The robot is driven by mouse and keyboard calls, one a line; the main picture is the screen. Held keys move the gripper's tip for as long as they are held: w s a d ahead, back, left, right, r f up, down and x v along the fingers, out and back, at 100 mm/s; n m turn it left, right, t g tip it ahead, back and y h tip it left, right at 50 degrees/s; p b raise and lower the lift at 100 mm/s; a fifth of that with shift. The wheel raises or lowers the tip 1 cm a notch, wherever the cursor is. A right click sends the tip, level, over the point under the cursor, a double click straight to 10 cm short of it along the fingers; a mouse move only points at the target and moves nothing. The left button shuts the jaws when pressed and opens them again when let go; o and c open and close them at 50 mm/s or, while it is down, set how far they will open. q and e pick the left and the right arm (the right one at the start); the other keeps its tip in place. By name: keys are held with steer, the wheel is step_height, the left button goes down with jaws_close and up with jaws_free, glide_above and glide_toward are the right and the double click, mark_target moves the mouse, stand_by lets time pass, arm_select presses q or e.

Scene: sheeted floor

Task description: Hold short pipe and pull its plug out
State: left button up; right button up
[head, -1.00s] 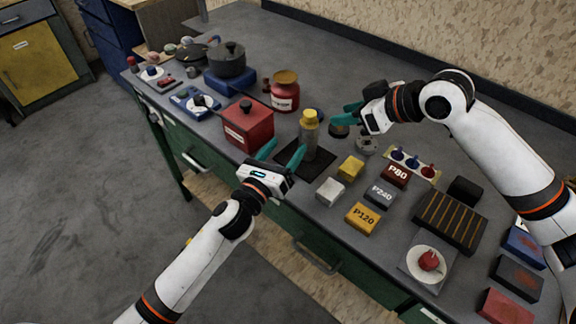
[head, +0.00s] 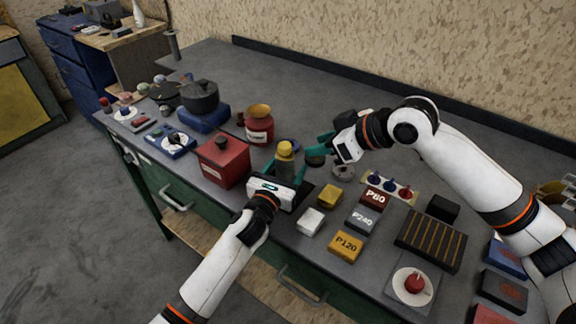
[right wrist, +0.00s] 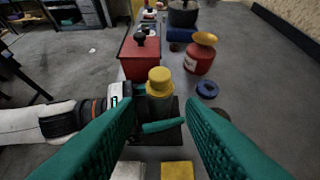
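The short pipe (head: 284,164) stands upright on a dark mat (head: 304,195), with a yellow plug (head: 285,148) in its top. In the right wrist view the plug (right wrist: 160,79) shows just beyond my right fingertips. My left gripper (head: 284,172) is low at the pipe, its teal fingers on either side of the shaft. Whether they press on it is unclear, as the gripper body hides the pipe's lower part. My right gripper (head: 316,148) is open and empty, to the right of the plug and apart from it.
A red box (head: 222,163) and a red jar (head: 260,130) stand left of and behind the pipe. A yellow block (head: 330,195), a white block (head: 311,221) and labelled blocks lie to the right. A blue ring (right wrist: 207,89) lies near the jar.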

arm_select(q)
steer(key=shift+w+d, duration=0.25)
steer(key=shift+w, duration=0.3)
